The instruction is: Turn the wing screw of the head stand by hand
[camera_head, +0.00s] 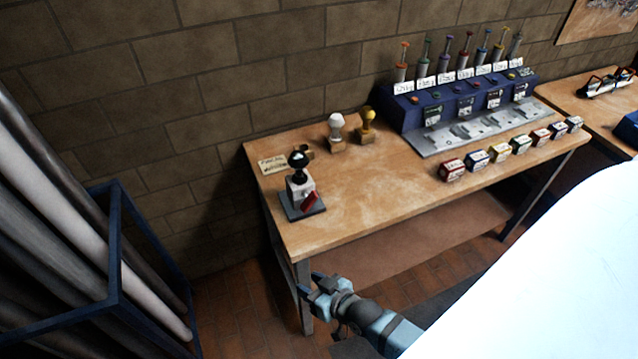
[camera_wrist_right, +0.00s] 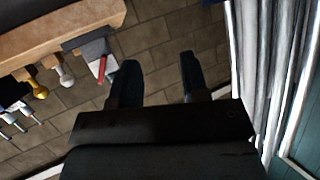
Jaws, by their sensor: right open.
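The head stand (camera_head: 300,188) stands upright near the left end of the wooden table. It has a dark flat base, a pale block and a round black head on top. Its red wing screw (camera_head: 310,200) sticks out at the front right of the block. The wing screw also shows in the right wrist view (camera_wrist_right: 102,68), to the left of my fingers. My right gripper (camera_head: 311,284) is open and empty, in front of the table's front left corner and apart from the stand. Its two dark fingers (camera_wrist_right: 158,65) stand wide apart in the wrist view. My left gripper is not in view.
A white-headed stand (camera_head: 337,130) and a yellow-headed one (camera_head: 367,125) stand behind on the wooden table (camera_head: 380,190). A blue rack (camera_head: 455,105) and several small coloured boxes (camera_head: 500,152) are to the right. A blue-framed rack of pipes (camera_head: 115,250) is at left.

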